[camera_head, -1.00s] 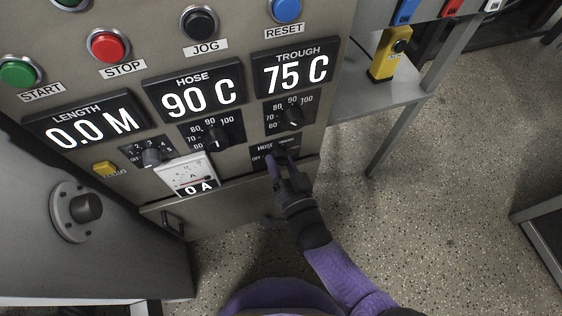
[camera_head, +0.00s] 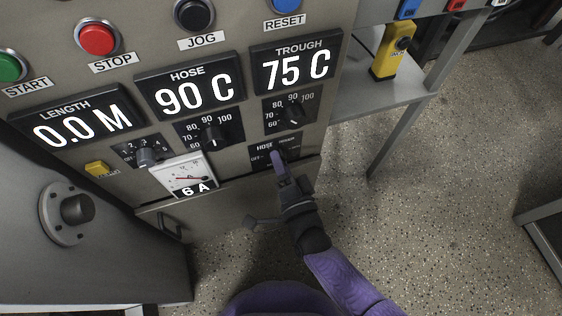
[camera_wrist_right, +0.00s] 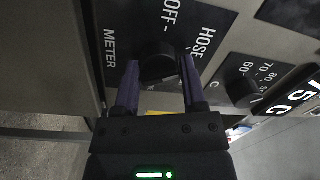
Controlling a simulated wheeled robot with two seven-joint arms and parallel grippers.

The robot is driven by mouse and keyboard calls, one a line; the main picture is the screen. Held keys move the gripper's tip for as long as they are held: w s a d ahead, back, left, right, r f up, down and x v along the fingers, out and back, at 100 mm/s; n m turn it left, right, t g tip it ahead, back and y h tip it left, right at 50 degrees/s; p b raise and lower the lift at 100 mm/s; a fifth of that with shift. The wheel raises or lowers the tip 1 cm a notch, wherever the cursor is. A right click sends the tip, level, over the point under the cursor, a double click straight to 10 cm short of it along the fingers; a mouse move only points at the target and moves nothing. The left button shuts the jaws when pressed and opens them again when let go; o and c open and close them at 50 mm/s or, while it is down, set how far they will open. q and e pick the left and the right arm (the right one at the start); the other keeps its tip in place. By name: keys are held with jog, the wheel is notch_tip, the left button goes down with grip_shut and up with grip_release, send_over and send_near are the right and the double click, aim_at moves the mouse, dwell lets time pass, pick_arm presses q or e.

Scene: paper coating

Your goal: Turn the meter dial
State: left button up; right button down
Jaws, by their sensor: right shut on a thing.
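The meter dial (camera_wrist_right: 157,58) is a black round knob on a dark plate (camera_wrist_right: 204,22) marked METER, OFF and HOSE in the right wrist view. In the head view its plate (camera_head: 258,152) is at the lower right of the panel, and the knob is mostly hidden behind my gripper. My right gripper (camera_head: 281,162) is shut on the dial, with one purple finger on each side of it in the right wrist view (camera_wrist_right: 157,74). A small ammeter (camera_head: 184,176) reads 6 A. My left gripper is not in view.
Other knobs (camera_head: 292,116) and (camera_head: 213,138) sit close above and to the left. Displays show 75 C, 90 C and 0.0 M. A drawer handle (camera_head: 170,228) is below. A shelf (camera_head: 375,92) with a yellow device (camera_head: 390,52) stands to the right.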

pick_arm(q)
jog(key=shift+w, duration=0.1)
pick_arm(e)
jog(key=shift+f, duration=0.2)
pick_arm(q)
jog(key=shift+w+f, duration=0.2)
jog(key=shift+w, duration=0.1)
pick_arm(e)
jog(key=shift+c, duration=1)
grip_release()
jog(key=shift+d, duration=0.1)
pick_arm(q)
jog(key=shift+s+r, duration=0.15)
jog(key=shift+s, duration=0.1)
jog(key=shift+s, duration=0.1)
pick_arm(e)
jog(key=shift+r, duration=0.1)
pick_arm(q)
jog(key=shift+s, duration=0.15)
pick_arm(e)
jog(key=shift+s, duration=0.1)
